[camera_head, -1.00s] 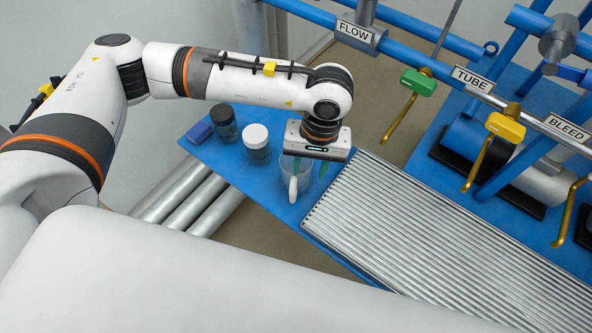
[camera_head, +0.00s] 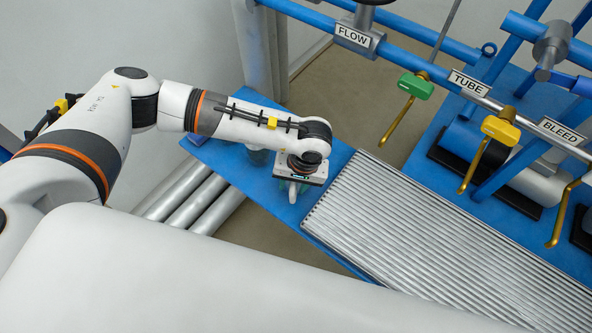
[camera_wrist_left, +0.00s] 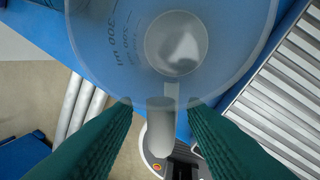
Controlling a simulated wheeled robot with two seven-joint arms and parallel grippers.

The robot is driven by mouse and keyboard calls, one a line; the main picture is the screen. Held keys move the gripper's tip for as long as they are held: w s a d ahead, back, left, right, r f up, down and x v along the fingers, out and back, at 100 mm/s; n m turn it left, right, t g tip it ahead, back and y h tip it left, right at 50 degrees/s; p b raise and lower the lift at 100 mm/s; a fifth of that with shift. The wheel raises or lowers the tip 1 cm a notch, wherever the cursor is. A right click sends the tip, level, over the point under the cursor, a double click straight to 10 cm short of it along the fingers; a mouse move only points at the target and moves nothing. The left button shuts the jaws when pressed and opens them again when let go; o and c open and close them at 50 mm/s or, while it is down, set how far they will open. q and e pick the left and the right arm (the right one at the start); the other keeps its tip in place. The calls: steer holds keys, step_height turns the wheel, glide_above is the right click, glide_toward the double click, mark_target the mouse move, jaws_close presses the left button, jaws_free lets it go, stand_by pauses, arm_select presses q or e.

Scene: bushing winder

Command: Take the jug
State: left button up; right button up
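The jug (camera_wrist_left: 220,62) is a clear measuring jug with printed marks; I look down into it in the left wrist view. Its pale handle (camera_wrist_left: 160,130) lies between the two green fingers of my left gripper (camera_wrist_left: 160,106), with a gap showing on each side. The gripper is open. In the head view my left gripper (camera_head: 299,186) is over the jug at the blue table, and the jug's handle (camera_head: 292,193) shows below it. Most of the jug body is hidden there by the gripper. My right gripper is not in view.
A ribbed metal tube panel (camera_head: 430,225) lies right of the jug on the blue table (camera_head: 225,167). A dark jar (camera_head: 258,157) is mostly hidden behind my left arm. Blue pipes with a green valve lever (camera_head: 416,86) and a yellow one (camera_head: 502,130) stand at upper right.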

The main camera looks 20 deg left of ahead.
arm_select(q)
steer(key=shift+f, duration=0.25)
jaws_close()
